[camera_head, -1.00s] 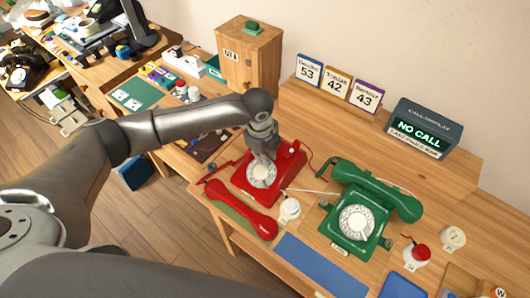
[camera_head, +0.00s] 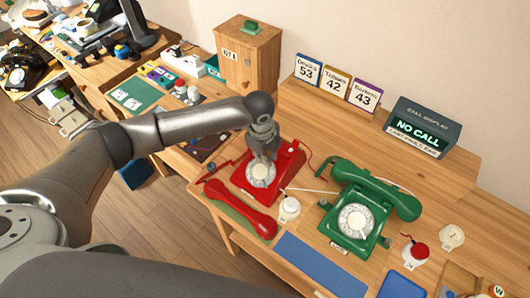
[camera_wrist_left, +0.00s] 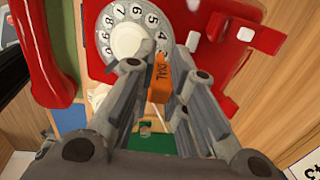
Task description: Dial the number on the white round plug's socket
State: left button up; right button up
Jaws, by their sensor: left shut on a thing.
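A red dial phone (camera_head: 288,166) stands on the desk, its red handset (camera_head: 242,210) lying off it at the front left. My left gripper (camera_head: 264,152) points down over its dial (camera_head: 260,174). The left wrist view shows this gripper (camera_wrist_left: 165,70) shut on an orange piece marked "DIAL" (camera_wrist_left: 160,82), close to the dial (camera_wrist_left: 128,38); contact is unclear. A white round plug (camera_head: 289,207) sits right of the red handset; no number is readable on it. A green phone (camera_head: 371,202) stands to the right with its handset on. My right gripper is not in view.
A call display (camera_head: 420,129) reads "NO CALL". Number cards (camera_head: 335,80) show 53, 42 and 43. A red plug (camera_head: 415,252) and a white piece (camera_head: 451,236) lie at right. A blue mat (camera_head: 318,264) is clear at the front.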

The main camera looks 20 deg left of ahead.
pick_arm(q)
jog(key=shift+s+d+p, duration=0.25)
jog(key=shift+d+p, duration=0.05)
jog(key=shift+d, duration=0.1)
jog(key=shift+s+d+f+p, duration=0.1)
jog(key=shift+s+d+p, duration=0.25)
jog(key=shift+s+p, duration=0.1)
jog(key=shift+d, duration=0.1)
